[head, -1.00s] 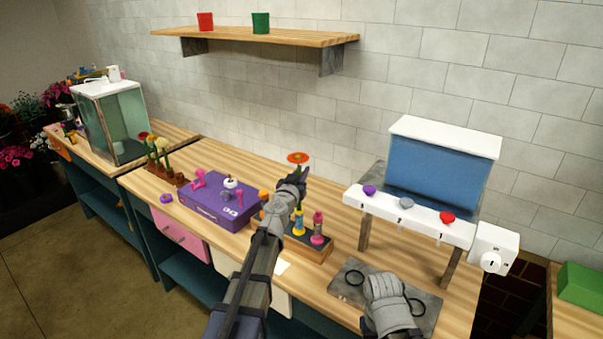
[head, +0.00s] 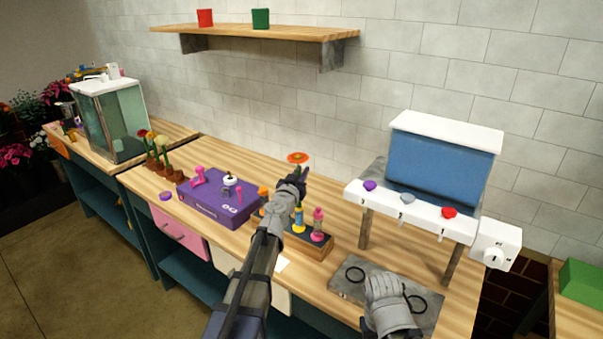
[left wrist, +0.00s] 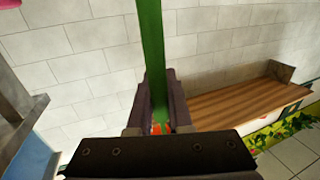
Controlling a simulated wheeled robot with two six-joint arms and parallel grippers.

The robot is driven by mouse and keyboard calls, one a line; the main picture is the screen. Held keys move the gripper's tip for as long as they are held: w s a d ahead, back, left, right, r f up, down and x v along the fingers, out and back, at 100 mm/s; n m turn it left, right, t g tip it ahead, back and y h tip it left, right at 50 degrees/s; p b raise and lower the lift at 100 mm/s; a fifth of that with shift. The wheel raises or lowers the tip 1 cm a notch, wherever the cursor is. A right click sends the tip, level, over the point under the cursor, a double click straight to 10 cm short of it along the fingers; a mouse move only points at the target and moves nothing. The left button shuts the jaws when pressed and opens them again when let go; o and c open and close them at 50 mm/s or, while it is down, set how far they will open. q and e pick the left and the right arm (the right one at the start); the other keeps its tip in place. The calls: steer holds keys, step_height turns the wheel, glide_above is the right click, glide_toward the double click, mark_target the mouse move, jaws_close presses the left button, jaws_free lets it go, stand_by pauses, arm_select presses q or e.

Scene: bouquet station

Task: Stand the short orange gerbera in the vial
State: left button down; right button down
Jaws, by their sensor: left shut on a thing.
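The orange gerbera (head: 298,157) is held upright by my left gripper (head: 297,178), its flower just above the fingers. In the left wrist view its green stem (left wrist: 150,45) runs up between the closed fingers (left wrist: 158,110). A wooden rack (head: 318,249) with a dark top stands on the table below and beside this gripper. It holds a yellow-and-blue vial (head: 299,222) and a pink one (head: 317,224); my left arm hides part of the rack. I cannot tell whether the stem's lower end touches anything. My right gripper (head: 388,292) is over a grey slab; its fingers are unclear.
A purple box (head: 215,205) with pink pieces and a white knob stands to the left. A white-topped stand with a blue panel (head: 440,155) rises on the right. A shelf (head: 290,33) hangs above.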

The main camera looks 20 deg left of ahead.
arm_select(q)
steer(key=shift+f+b, duration=1.55)
steer(key=shift+f, duration=0.05)
stand_by(0.4)
steer(key=shift+c, duration=1)
jaws_free()
steer(key=s, duration=0.9)
steer(key=shift+a, duration=0.15)
stand_by(0.5)
stand_by(0.5)
